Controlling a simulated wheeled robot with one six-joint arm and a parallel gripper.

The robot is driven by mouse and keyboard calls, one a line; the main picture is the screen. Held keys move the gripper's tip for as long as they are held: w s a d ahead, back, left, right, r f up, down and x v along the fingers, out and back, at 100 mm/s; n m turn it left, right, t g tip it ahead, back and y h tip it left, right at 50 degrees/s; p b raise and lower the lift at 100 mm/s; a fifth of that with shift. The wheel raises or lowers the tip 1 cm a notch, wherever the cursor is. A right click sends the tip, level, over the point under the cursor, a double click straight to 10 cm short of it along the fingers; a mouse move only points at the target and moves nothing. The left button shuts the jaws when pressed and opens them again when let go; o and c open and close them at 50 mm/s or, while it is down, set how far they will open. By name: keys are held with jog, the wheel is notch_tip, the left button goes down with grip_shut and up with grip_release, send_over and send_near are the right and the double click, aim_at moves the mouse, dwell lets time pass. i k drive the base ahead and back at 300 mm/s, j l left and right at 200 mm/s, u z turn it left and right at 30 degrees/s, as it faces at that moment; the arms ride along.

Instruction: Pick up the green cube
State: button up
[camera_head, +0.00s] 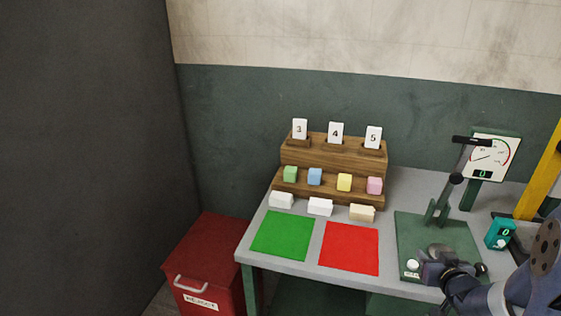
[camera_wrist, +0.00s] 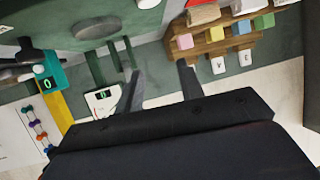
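The small green cube (camera_head: 290,174) sits on the lower step of the wooden rack (camera_head: 331,151), at the left end of a row with a blue, a yellow and a pink cube. In the wrist view, which is turned over, the green cube (camera_wrist: 264,21) is at the upper right, beyond my fingers. My gripper (camera_head: 436,269) is over the front of the green press base at the right of the table, well away from the cube. In the wrist view its two fingers (camera_wrist: 160,82) are spread with nothing between them.
White and cream blocks (camera_head: 320,206) lie in front of the rack. A green mat (camera_head: 283,235) and a red mat (camera_head: 349,247) lie before them. The lever press (camera_head: 437,212) and a gauge (camera_head: 491,156) stand at right. A red reject bin (camera_head: 205,261) stands left.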

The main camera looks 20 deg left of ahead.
aim_at(290, 173)
jog(key=i+j, duration=0.1)
jog(key=j, duration=0.35)
jog(key=i+j+z, duration=0.1)
jog(key=j, duration=0.35)
jog(key=i+j, duration=0.15)
jog(key=j, duration=0.35)
jog(key=i+j, duration=0.1)
jog(key=j, duration=0.35)
jog(key=i+j+z, duration=0.1)
jog(key=j, duration=0.35)
jog(key=i+j, duration=0.1)
jog(key=j, duration=0.4)
